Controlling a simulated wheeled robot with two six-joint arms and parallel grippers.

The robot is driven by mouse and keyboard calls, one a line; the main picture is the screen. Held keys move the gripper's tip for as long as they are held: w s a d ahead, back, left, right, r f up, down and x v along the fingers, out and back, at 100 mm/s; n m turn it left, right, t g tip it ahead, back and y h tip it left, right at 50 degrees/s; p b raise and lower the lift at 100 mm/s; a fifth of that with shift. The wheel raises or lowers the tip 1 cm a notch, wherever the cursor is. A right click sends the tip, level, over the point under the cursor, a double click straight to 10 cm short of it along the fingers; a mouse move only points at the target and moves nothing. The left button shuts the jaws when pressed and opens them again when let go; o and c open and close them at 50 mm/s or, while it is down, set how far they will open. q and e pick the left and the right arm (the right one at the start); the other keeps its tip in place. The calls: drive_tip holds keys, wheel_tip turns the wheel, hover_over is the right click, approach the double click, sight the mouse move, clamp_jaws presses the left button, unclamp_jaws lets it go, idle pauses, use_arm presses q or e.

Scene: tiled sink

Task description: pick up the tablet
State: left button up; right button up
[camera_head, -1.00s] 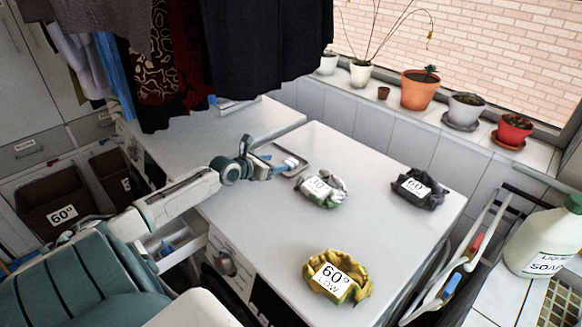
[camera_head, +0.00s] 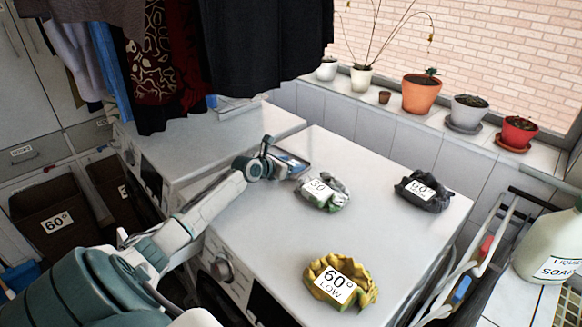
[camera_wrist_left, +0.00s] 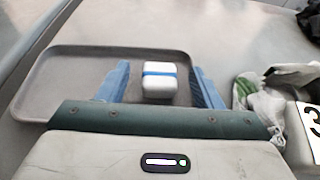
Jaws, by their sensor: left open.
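The tablet (camera_wrist_left: 158,91) is a small white rounded block with a blue band. In the left wrist view it rests on a shallow grey tray (camera_wrist_left: 60,70). My left gripper (camera_wrist_left: 159,72) is open, with one blue finger on each side of the tablet and gaps between them. In the head view the left gripper (camera_head: 291,163) is over the tray (camera_head: 306,157) on the washing machine top. The tablet cannot be made out there. My right gripper is not in view.
A whitish cloth bundle (camera_head: 323,192) lies just right of the tray. A dark bundle (camera_head: 423,191) and a yellow bundle (camera_head: 340,281) lie farther off. Hanging clothes (camera_head: 262,45) are above the back left. The machine top's middle (camera_head: 290,235) is clear.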

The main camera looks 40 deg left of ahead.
use_arm(q)
drive_tip(key=shift+w+d+f, duration=0.1)
drive_tip(key=shift+f, duration=0.3)
drive_tip(key=shift+c, duration=0.2)
